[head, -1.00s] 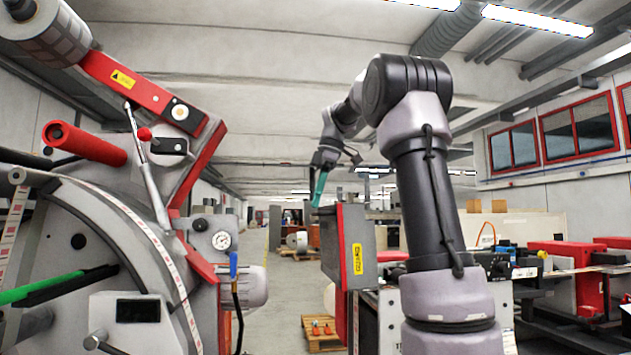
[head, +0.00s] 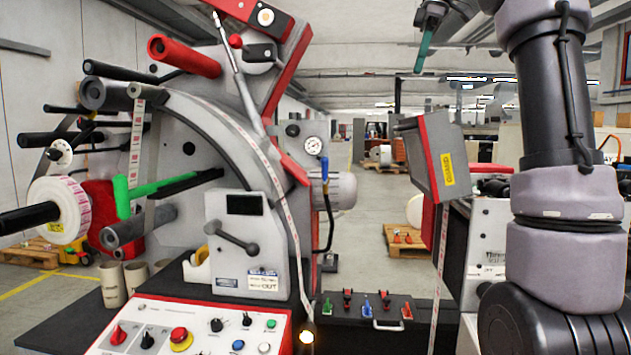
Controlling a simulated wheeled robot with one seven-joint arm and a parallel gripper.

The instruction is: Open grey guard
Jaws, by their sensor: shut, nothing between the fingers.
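The grey guard (head: 464,150) is a box-like cover with a red edge and a yellow label, right of the centre in the head view. It stands slightly tilted in the picture, above a strip of label web running down. My gripper (head: 419,68), with teal fingers, is above the guard's upper left corner and is shut and empty. A visible gap separates the fingertips from the guard in the picture; the depth between them is hard to judge. My arm's upper part is cut off by the top edge.
The rewinder's grey side plate (head: 265,215) with a red arm fills the left. A control panel (head: 190,330) with knobs and buttons is at the bottom left. Open floor shows behind.

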